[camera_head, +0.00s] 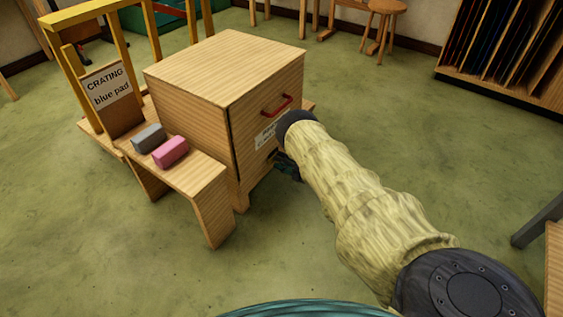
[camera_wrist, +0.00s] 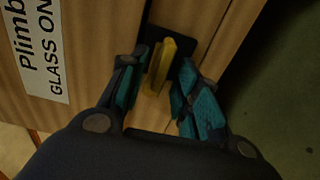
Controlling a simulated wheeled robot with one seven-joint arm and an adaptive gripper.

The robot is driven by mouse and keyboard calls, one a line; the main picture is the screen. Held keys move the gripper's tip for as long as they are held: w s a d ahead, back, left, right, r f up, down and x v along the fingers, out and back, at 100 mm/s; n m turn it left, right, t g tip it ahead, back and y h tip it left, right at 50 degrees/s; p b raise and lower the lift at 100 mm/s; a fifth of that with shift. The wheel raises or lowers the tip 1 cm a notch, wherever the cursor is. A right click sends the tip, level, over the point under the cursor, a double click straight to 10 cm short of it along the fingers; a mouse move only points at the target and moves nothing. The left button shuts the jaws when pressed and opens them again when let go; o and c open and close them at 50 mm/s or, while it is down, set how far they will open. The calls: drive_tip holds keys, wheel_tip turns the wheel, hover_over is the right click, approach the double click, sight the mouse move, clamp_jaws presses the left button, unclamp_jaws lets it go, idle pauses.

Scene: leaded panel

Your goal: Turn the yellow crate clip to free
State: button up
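The yellow crate clip (camera_wrist: 162,66) shows in the wrist view on a dark backing plate fixed to the wooden crate. It is a narrow raised bar, standing nearly upright in that picture. My gripper (camera_wrist: 158,84) is open, with one teal-padded finger on each side of the clip; I cannot tell whether either finger touches it. In the head view the crate (camera_head: 225,85) is a wooden box with a red handle (camera_head: 277,106) on its front. The clip is hidden there behind my arm, and only a little of my gripper (camera_head: 290,171) shows low beside the crate front.
A white label (camera_wrist: 38,50) is on the crate face left of the clip. A low wooden bench (camera_head: 205,178) with a grey block (camera_head: 148,138) and a pink block (camera_head: 170,152) stands left of the crate. The green floor at front left is clear.

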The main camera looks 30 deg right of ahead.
drive_tip(key=v, duration=1.2)
drive_tip(key=shift+a, duration=0.1)
drive_tip(key=s+a+f+m+g+h, duration=0.3)
drive_tip(key=s+a+m+g+h, duration=0.1)
drive_tip(key=s+a+m, duration=0.35)
drive_tip(key=s+a+f+m+g+h, duration=0.35)
drive_tip(key=s+a+m, duration=0.25)
drive_tip(key=a+m, duration=0.2)
drive_tip(key=s+a+r+m+g, duration=0.3)
drive_tip(key=s+a, duration=0.2)
drive_tip(key=s, duration=0.4)
drive_tip(key=s+a+r+m+g, duration=0.25)
drive_tip(key=s+a, duration=0.35)
drive_tip(key=s, duration=0.3)
drive_tip(key=s+a+r+m+g, duration=0.25)
drive_tip(key=s+a, duration=0.25)
drive_tip(key=s, duration=0.4)
wheel_tip(320, 180, up, 36)
drive_tip(key=g+p, duration=0.1)
drive_tip(key=p, duration=3.4)
drive_tip(key=shift+s, duration=0.25)
